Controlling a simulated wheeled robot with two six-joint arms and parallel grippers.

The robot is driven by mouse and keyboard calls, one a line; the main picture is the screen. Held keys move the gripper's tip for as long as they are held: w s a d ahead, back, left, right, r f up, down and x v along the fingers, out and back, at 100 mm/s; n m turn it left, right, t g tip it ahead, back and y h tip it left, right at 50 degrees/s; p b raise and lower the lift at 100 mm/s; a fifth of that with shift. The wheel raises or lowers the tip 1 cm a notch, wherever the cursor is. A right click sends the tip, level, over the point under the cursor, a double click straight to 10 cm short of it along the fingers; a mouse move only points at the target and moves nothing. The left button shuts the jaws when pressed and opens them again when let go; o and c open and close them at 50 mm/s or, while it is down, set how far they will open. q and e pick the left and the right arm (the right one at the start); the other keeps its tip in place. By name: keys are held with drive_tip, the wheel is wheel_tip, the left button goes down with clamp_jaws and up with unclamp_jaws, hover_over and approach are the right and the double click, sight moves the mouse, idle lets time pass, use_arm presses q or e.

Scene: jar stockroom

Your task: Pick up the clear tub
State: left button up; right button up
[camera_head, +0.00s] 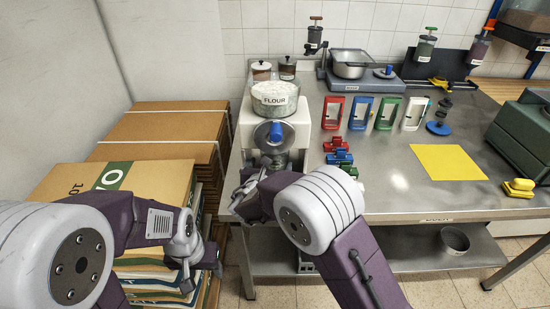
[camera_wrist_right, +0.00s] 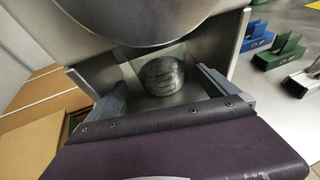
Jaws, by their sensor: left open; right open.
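A round, see-through tub (camera_wrist_right: 162,77) shows in the right wrist view, under the flour dispenser (camera_head: 275,132). In the head view I cannot make it out clearly behind my right arm. My right gripper (camera_wrist_right: 160,96) is open, with one finger on each side of the tub in the picture; I cannot tell whether either finger touches it. In the head view the right gripper (camera_head: 252,192) is at the table's left front edge, below the dispenser's front. My left gripper (camera_head: 196,256) is open and empty, beside the stacked boxes.
A labelled flour container (camera_head: 275,98) tops the dispenser. Red, blue, green and white holders (camera_head: 360,112) stand on the steel table (camera_head: 395,185). A scale with a metal pan (camera_head: 352,64) is behind. A yellow sheet (camera_head: 448,162) lies right. Cardboard stacks (camera_head: 160,122) fill the left.

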drive_tip(key=x, duration=0.5)
drive_tip(key=shift+w+d+f, duration=0.1)
drive_tip(key=shift+w, duration=0.2)
drive_tip(key=shift+s, duration=0.1)
drive_tip(key=c, duration=1.3)
drive_tip(key=shift+r, duration=0.25)
